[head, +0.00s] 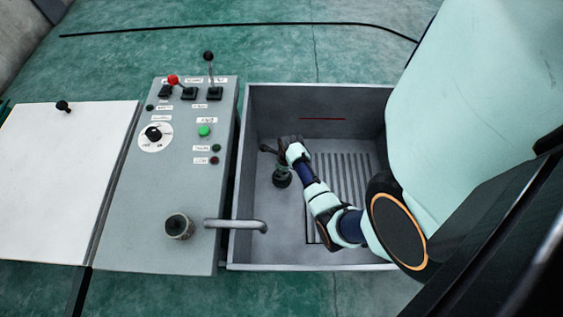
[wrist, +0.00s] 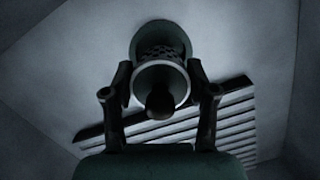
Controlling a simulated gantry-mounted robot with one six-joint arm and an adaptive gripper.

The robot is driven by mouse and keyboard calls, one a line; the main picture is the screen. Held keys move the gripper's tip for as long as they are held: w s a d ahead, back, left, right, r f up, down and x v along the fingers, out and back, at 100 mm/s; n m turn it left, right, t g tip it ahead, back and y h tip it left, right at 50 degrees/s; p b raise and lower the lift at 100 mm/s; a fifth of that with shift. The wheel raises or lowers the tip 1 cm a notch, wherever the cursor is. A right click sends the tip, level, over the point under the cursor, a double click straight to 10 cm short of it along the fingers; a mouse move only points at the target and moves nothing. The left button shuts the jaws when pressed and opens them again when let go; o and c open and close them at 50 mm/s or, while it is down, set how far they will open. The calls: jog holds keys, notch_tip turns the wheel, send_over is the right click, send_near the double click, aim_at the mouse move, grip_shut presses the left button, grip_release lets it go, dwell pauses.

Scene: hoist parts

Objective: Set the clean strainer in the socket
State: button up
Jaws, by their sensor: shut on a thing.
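My gripper (head: 268,149) is low inside the grey basin, left of its centre, with its fingers toward the left wall. In the wrist view its two fingers (wrist: 160,98) are shut on the strainer (wrist: 160,72), which has a pale flange, a dark knob toward the camera and a dark mesh body. A dark green round piece (wrist: 160,36) lies just beyond the mesh and also shows in the head view (head: 282,178) below the gripper. It looks like the socket. The mesh shows between flange and green piece; I cannot tell whether the strainer's end is inside it.
The basin (head: 318,97) has a slatted grate (head: 345,175) right of the green piece. A bent spout (head: 240,224) reaches over its left wall. A round metal cup (head: 179,226) stands on the control panel (head: 120,220), which carries levers and buttons. A white board (head: 60,190) lies farther left.

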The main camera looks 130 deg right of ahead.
notch_tip(320, 180, down, 5)
jog(key=b, duration=0.2)
jog(key=shift+r+b, duration=0.2)
jog(key=shift+b, duration=0.2)
jog(key=shift+r, duration=0.2)
jog(key=o, duration=1.3)
jog(key=shift+f, duration=0.15)
jog(key=r+p, duration=0.2)
jog(key=r, duration=0.2)
jog(key=a+r+p, duration=0.1)
jog(key=r+p, duration=0.2)
jog(key=r, duration=0.1)
jog(key=s+r+p, duration=0.1)
jog(key=r+p, duration=0.1)
jog(key=r, duration=0.2)
jog(key=shift+a, duration=0.25)
